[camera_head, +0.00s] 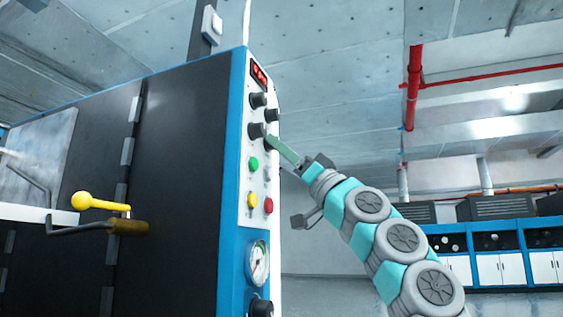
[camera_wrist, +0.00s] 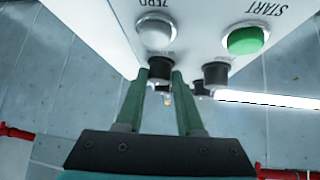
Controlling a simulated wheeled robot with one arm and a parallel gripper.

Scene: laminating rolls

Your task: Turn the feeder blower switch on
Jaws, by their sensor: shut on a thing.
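The control panel is a white plate (camera_head: 243,185) on the blue front edge of a machine. It carries several black knobs, one at the upper left (camera_head: 258,100). My gripper (camera_head: 272,142) reaches the panel from the right. Its green fingers (camera_wrist: 164,76) are closed around the sides of a black knob (camera_wrist: 160,66) near the white ZERO button (camera_wrist: 155,33). Another black knob (camera_wrist: 215,74) sits beside it, near the green START button (camera_wrist: 245,40). No label for the feeder blower is readable, and the held knob's pointer position cannot be seen.
A red-lit display (camera_head: 259,74) is at the panel top. Yellow (camera_head: 252,200) and red (camera_head: 268,205) buttons sit lower, above a round gauge (camera_head: 259,262). A yellow-knobbed lever (camera_head: 85,201) sticks out at left. Blue-and-white cabinets (camera_head: 490,255) stand far behind at right.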

